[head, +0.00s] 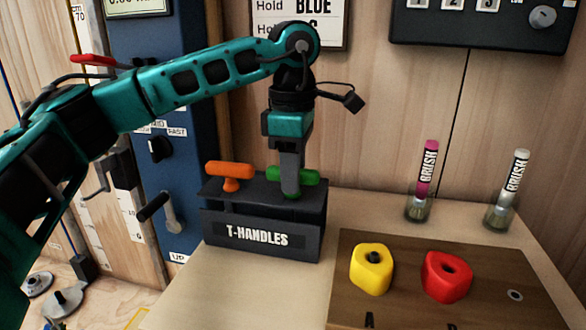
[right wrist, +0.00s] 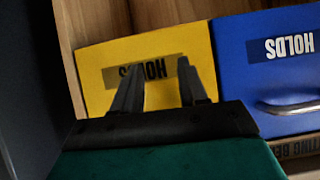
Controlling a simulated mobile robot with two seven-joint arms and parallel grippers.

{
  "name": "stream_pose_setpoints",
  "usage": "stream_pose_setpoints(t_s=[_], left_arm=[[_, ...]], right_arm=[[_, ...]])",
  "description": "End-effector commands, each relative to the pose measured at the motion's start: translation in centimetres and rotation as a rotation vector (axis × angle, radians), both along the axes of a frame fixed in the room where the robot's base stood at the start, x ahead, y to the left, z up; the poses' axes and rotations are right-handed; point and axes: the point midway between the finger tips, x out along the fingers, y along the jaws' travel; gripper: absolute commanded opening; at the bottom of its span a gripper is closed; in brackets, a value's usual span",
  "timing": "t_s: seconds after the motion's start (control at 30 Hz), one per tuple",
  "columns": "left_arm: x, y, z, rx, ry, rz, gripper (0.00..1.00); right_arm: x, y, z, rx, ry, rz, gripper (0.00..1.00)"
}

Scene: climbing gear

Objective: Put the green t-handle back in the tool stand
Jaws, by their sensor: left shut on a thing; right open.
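The green t-handle (head: 308,176) is at the right end of the dark tool stand (head: 267,231) labelled T-HANDLES in the head view. My left gripper (head: 291,185) points down and is shut on the green t-handle's crossbar, hiding its middle. The t-handle sits at or just over the stand's top; I cannot tell how deep its shaft is. An orange t-handle (head: 230,174) stands upright in the left part of the stand. My right gripper (right wrist: 160,82) is open and empty in the right wrist view, in front of a yellow box front labelled HOLDS.
Right of the stand, a wooden board (head: 410,312) carries a yellow hold (head: 371,272) and a red hold (head: 446,280). Two brushes stand in cups (head: 418,207) and (head: 499,216) behind it. A blue machine panel (head: 170,100) rises to the left. A blue drawer (right wrist: 275,75) has a metal handle.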

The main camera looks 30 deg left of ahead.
Motion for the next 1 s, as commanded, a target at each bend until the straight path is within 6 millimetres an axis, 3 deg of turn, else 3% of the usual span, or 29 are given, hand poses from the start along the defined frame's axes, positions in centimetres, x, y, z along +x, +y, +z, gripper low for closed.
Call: stream_pose_setpoints(t_s=[0.1,0.13,0.43,0.77,1.0], left_arm=[[0.0,0.0,0.0,0.000,0.000,0.000,0.00],[0.0,0.0,0.0,0.000,0.000,0.000,0.32],[0.0,0.0,0.0,0.000,0.000,0.000,0.59],[0.0,0.0,0.7,0.000,0.000,-0.001,0.59],[0.1,-0.1,5.2,-0.002,-0.004,0.001,0.59]], right_arm=[[-0.1,0.0,-0.1,0.001,0.002,-0.002,0.43],[-0.1,0.0,-0.1,0.001,0.003,-0.002,0.43],[-0.1,0.1,-0.1,0.006,0.004,-0.007,0.43],[-0.1,0.0,0.0,0.006,0.004,-0.007,0.43],[-0.1,0.0,1.0,0.005,0.005,-0.007,0.43]])
